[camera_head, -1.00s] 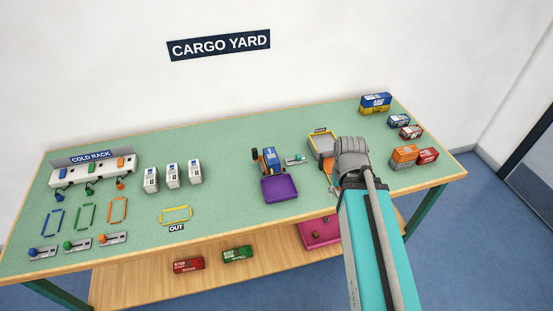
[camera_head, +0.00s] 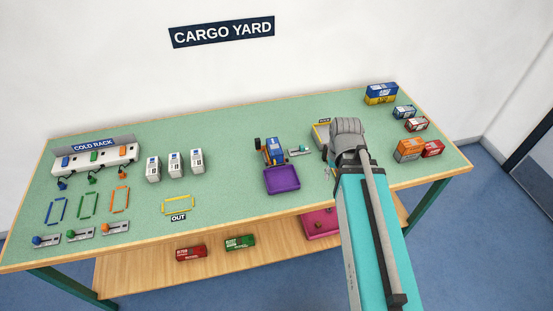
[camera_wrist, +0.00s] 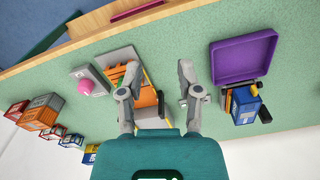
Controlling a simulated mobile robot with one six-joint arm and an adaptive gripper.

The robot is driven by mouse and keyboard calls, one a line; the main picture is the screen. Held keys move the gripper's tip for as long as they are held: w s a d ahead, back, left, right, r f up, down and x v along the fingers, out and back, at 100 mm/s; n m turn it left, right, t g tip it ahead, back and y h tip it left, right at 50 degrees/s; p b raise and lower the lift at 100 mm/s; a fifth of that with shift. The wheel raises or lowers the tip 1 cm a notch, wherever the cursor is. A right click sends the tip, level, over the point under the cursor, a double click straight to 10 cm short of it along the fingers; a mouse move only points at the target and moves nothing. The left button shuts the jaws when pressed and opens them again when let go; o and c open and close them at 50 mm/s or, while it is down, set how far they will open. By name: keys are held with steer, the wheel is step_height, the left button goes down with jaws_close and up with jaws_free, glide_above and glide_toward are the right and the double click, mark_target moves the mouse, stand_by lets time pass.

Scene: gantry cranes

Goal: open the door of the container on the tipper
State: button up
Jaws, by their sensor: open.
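The tipper (camera_head: 257,143) stands at the middle of the table with a blue container (camera_head: 273,145) on it and a purple tray (camera_head: 282,180) in front. In the wrist view the blue container (camera_wrist: 246,106) is at the right, beside the purple tray (camera_wrist: 217,62). I cannot make out the container's door. My gripper (camera_wrist: 158,68) is open and empty. It is above a grey, yellow-edged bay holding orange parts, to the left of the tipper in the wrist view. In the head view my arm hides most of the gripper.
A small lever plate (camera_head: 299,151) is beside the tipper. A pink knob (camera_wrist: 86,87) is left of my gripper. Several containers, including an orange one (camera_head: 409,149), stand at the table's right. White containers (camera_head: 175,164) stand left of the tipper, with clear green surface between.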

steer(key=w+a+r+n+p, duration=0.2)
steer(key=w+a+r+p, duration=0.2)
steer(key=w+a, duration=0.6)
steer(key=r+n+p, duration=0.1)
steer(key=r, duration=0.1)
glide_above(275, 160)
steer(key=shift+s+f, duration=0.1)
steer(key=shift+f, duration=0.15)
steer(key=shift+f, duration=0.1)
step_height(275, 160, down, 14)
steer(key=b, duration=1.3)
steer(key=shift+r, duration=0.25)
steer(key=shift+b, duration=0.3)
steer(key=shift+c, duration=0.3)
jaws_close()
